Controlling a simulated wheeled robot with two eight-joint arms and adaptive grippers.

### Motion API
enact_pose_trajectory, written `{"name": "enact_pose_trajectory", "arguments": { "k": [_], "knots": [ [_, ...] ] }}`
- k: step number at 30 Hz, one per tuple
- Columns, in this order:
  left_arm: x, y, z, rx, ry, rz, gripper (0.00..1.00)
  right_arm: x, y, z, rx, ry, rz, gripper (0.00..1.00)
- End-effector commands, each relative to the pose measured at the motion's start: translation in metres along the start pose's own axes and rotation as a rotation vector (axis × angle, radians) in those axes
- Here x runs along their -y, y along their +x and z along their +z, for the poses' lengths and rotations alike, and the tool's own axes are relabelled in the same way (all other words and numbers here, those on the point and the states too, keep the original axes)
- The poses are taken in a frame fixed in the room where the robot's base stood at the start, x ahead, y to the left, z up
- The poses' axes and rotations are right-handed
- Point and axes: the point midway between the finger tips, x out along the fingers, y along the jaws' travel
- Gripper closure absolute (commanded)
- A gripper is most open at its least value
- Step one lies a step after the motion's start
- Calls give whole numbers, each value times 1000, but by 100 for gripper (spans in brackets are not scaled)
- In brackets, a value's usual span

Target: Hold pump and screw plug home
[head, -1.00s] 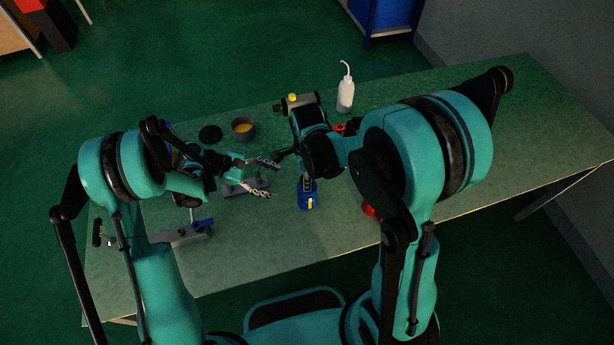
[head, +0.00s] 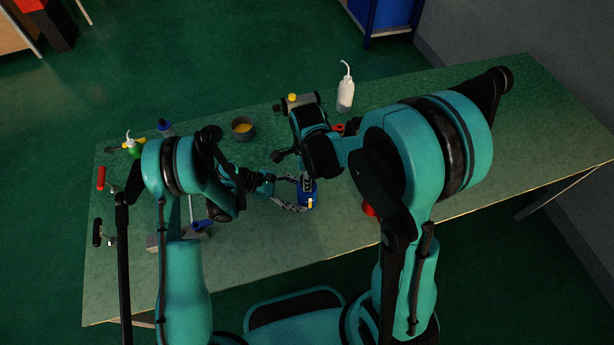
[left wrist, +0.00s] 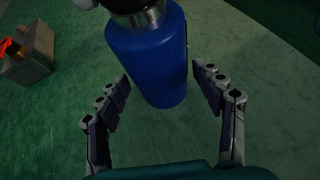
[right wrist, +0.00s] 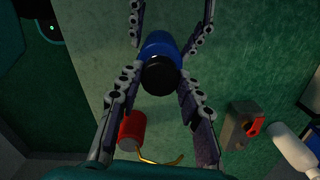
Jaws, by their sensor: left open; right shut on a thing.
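The blue pump (head: 308,199) is a blue cylinder with a grey collar and a black top, above the middle of the bench. In the left wrist view its blue body (left wrist: 150,55) stands between the spread fingers of my left gripper (left wrist: 161,90), with a gap on each side. My left gripper (head: 298,193) is open. My right gripper (right wrist: 158,75) comes from above and is shut on the pump near its black end (right wrist: 158,76). I cannot make out a separate plug; it may be hidden in the grip.
A red cylinder (right wrist: 131,131) lies close to the pump. A grey block with a yellow knob (head: 298,101) and a white squeeze bottle (head: 346,95) stand at the back. A bowl (head: 243,128) is behind my left arm. The bench's right side (head: 540,130) is clear.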

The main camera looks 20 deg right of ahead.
Motion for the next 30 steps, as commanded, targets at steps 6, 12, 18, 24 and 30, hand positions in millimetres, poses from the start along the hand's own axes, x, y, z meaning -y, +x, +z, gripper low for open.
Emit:
{"name": "enact_pose_trajectory", "arguments": {
  "k": [6,12,18,24,30],
  "knots": [
    [0,13,0,0,-1,0,32,0,0,0,0,0,0,93],
    [0,14,0,0,-1,0,32,0,0,0,0,0,0,93],
    [0,14,0,0,-1,0,59,0,0,0,0,0,0,93],
    [0,14,0,0,0,0,62,0,0,0,0,0,0,93],
    [0,14,0,0,0,0,62,0,0,0,0,0,0,93]
  ]
}}
